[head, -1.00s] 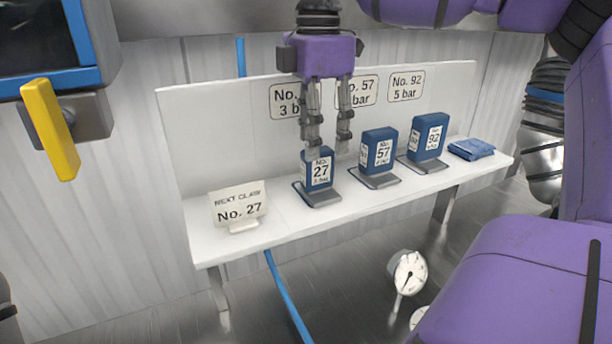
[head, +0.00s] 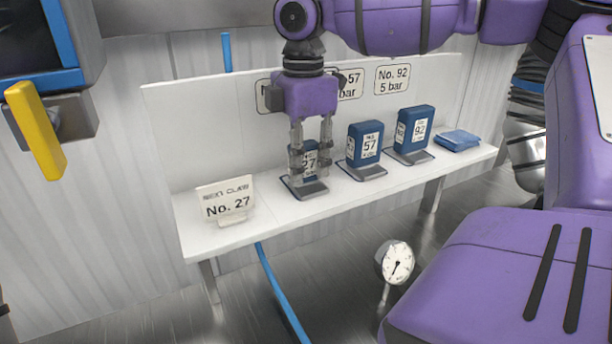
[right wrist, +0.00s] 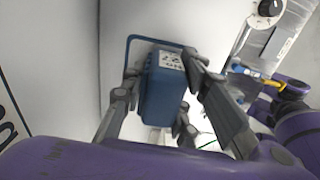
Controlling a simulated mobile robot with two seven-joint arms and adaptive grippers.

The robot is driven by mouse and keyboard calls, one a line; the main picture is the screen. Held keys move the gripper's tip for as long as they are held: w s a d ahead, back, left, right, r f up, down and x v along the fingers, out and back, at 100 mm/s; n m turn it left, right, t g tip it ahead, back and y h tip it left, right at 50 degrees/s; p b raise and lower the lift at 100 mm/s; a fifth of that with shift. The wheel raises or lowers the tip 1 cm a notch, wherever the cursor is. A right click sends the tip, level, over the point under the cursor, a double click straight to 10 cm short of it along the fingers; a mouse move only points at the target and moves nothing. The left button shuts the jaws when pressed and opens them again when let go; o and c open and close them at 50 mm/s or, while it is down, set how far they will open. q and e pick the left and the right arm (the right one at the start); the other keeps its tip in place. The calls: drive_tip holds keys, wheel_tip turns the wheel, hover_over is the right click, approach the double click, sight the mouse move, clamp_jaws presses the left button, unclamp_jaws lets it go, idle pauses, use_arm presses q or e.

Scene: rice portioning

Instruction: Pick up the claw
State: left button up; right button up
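The claw No. 27, a blue block with a white label (head: 310,158), stands upright in its grey holder (head: 305,190) on the white shelf. My right gripper (head: 310,170) points down over it, with one finger on each side of the block. In the right wrist view the blue block (right wrist: 163,88) lies between the fingertips (right wrist: 160,76). A narrow gap shows on its left side, and the right finger is close to or touching it. The gripper looks open. A card reading "Next claw No. 27" (head: 226,202) stands at the left.
Blue blocks No. 57 (head: 364,145) and No. 92 (head: 413,130) stand in holders to the right, close by. A folded blue cloth (head: 457,140) lies beyond them. The white back panel (head: 205,130) rises behind. A gauge (head: 398,263) stands below the shelf.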

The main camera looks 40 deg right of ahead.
clamp_jaws()
drive_tip(key=shift+r, duration=0.2)
